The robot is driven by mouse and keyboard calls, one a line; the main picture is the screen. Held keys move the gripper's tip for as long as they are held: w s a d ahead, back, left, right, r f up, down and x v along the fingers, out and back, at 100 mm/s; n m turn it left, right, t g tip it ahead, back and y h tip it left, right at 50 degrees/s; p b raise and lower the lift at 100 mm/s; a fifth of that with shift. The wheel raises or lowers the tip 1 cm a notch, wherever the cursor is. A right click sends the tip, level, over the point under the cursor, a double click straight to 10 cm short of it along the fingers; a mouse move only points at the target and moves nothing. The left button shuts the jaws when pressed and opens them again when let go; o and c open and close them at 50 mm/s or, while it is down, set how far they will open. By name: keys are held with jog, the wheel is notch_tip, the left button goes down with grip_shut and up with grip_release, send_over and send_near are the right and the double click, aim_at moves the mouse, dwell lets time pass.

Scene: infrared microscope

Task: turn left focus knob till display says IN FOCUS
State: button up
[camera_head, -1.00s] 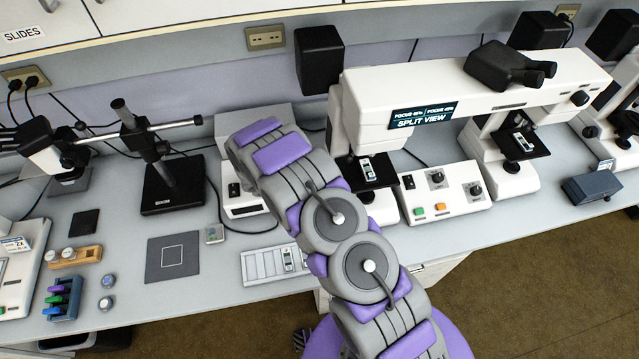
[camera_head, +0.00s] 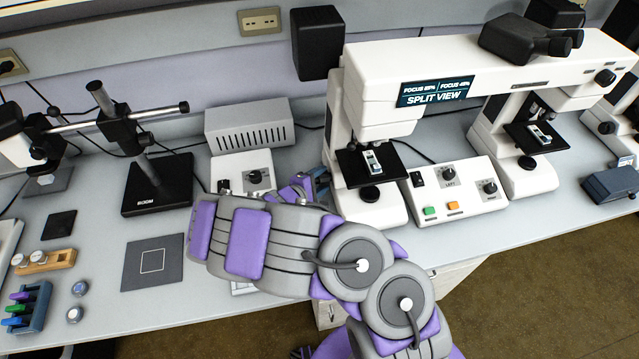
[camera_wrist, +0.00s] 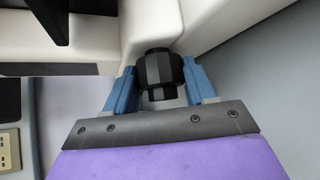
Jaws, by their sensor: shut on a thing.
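The comparison microscope (camera_head: 470,70) is white, with two stands under one bridge. Its display (camera_head: 436,91) reads SPLIT VIEW, with two small FOCUS percentages above that are hard to read; IN FOCUS does not show. In the wrist view the left focus knob (camera_wrist: 160,72) is black and ribbed, on the white stand's side. My gripper (camera_wrist: 160,88) has its blue fingers on both sides of the knob and is shut on it. In the head view my gripper (camera_head: 319,182) is at the left stand's left side, partly behind my arm, and the knob is hidden.
A control box (camera_head: 457,190) with LEFT and RIGHT dials stands between the two stands. A grey vented box (camera_head: 249,126) and a dial unit (camera_head: 247,168) stand left of my gripper. A boom stand (camera_head: 157,184) is farther left.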

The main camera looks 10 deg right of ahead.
jog(key=shift+s+f+m+t+h, duration=0.15)
jog(key=shift+f+m+t+h, duration=0.15)
jog(key=shift+m+t, duration=0.45)
jog(key=o, duration=1)
jog(key=shift+t, duration=0.25)
jog(key=shift+o, duration=0.2)
jog(key=shift+a+r, duration=0.1)
jog(key=p+v, duration=0.5)
jog(key=v, duration=1.2)
jog(key=shift+a, duration=0.35)
